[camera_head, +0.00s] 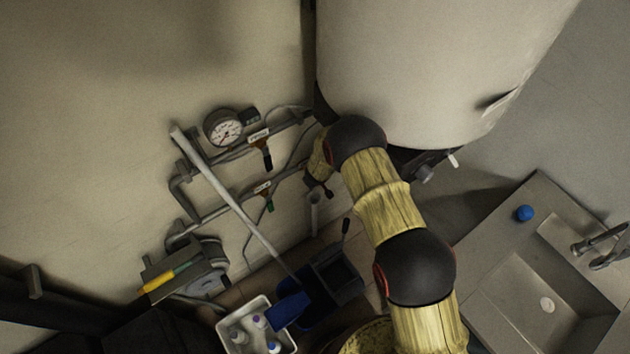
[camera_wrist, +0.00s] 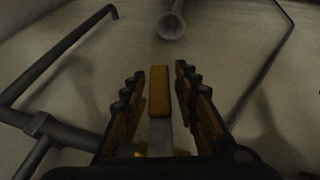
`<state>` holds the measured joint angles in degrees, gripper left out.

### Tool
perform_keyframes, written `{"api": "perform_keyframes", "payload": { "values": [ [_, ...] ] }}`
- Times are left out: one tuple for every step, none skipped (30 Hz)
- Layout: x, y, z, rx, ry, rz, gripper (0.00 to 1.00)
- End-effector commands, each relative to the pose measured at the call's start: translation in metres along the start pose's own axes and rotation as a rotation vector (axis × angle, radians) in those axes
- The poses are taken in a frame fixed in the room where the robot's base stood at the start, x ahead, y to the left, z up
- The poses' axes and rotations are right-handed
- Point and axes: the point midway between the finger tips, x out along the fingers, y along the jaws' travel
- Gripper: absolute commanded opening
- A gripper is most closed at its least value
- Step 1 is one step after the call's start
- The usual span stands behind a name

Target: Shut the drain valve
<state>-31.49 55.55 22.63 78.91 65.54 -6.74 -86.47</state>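A valve lever with a yellow-orange grip (camera_wrist: 159,92) on a flat metal stem stands between my gripper's fingers in the wrist view. My gripper (camera_wrist: 157,95) is open, with one dark ridged finger on each side of the lever and a visible gap to each. In the head view my gripper (camera_head: 320,187) is by the wall pipes left of the big tank, partly hidden by my arm, and the lever between its fingers cannot be made out.
The large pale tank (camera_head: 420,70) stands close beside my arm. A pressure gauge (camera_head: 223,128) and pipes line the wall. A flared pipe end (camera_wrist: 172,26) lies beyond the lever. Below are a white bin (camera_head: 236,335) with bottles and a dark blue container. A sink (camera_head: 535,300) is at right.

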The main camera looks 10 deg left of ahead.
Motion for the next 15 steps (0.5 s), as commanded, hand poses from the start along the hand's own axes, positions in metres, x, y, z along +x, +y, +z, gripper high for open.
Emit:
{"api": "perform_keyframes", "payload": {
  "values": [
    [0.000, 0.000, 0.000, 0.000, 0.000, 0.000, 0.35],
    [0.000, 0.000, 0.000, 0.000, 0.000, 0.000, 0.36],
    [0.000, 0.000, 0.000, 0.000, 0.000, 0.000, 0.36],
    [0.000, 0.000, 0.000, 0.000, 0.000, 0.001, 0.36],
    [0.000, 0.000, -0.001, 0.000, 0.001, 0.001, 0.36],
    [0.000, 0.000, -0.001, 0.000, 0.001, 0.001, 0.36],
    [0.000, 0.000, -0.001, 0.000, 0.001, 0.001, 0.36],
    [0.000, 0.000, -0.001, 0.000, 0.001, 0.001, 0.36],
    [-0.001, 0.001, -0.001, 0.000, 0.001, 0.001, 0.36],
    [-0.001, 0.001, -0.001, 0.000, 0.001, 0.001, 0.36],
    [-0.002, 0.001, -0.001, 0.000, 0.001, 0.001, 0.36],
    [-0.003, 0.001, -0.001, 0.000, 0.002, 0.001, 0.36],
    [-0.005, 0.001, -0.002, 0.000, 0.002, 0.001, 0.36],
    [-0.008, 0.001, -0.002, 0.000, 0.002, 0.001, 0.36],
    [-0.012, 0.001, -0.002, -0.001, 0.002, 0.001, 0.36]
  ]
}}
